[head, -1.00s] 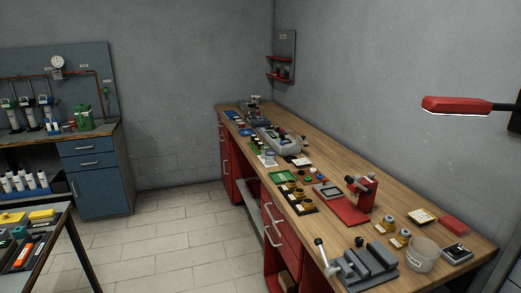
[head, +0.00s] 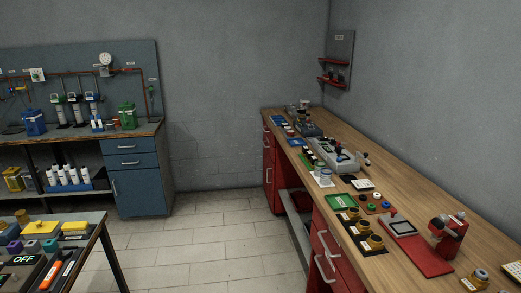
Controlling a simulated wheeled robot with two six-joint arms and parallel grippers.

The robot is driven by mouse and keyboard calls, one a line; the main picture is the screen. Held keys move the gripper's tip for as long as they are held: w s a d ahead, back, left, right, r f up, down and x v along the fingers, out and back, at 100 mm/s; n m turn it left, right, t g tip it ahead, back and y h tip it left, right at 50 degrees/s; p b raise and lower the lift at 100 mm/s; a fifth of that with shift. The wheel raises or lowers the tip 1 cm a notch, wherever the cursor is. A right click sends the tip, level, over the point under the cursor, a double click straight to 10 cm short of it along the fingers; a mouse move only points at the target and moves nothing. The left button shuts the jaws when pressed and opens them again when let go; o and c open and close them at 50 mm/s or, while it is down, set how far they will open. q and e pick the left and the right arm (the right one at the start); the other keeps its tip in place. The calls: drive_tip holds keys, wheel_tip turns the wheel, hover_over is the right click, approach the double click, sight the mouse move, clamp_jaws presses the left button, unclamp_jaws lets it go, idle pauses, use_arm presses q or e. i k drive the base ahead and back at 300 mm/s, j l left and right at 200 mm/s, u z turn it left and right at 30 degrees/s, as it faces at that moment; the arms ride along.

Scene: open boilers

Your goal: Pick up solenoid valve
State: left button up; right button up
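I cannot tell for sure which part is the solenoid valve. Several small brass-coloured parts (head: 373,242) stand on a dark tray at the front edge of the wooden workbench on the right. Another brass-coloured part with a grey top (head: 479,278) stands at the lower right. A blue part (head: 34,123) and a green part (head: 127,116) stand on the blue bench at the back left. Neither of my grippers is in the head view.
The wooden workbench (head: 425,200) with red drawers runs along the right wall. A red stand (head: 447,232) stands on it. A table with coloured parts and an "OFF" sign (head: 24,260) is at the lower left. Tiled floor (head: 210,250) lies clear between.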

sight(313, 158)
drive_tip(key=i+j+u, duration=0.1)
drive_tip(key=i, duration=0.75)
drive_tip(key=i+j, duration=0.1)
drive_tip(key=i, duration=0.75)
drive_tip(key=j+u, duration=0.05)
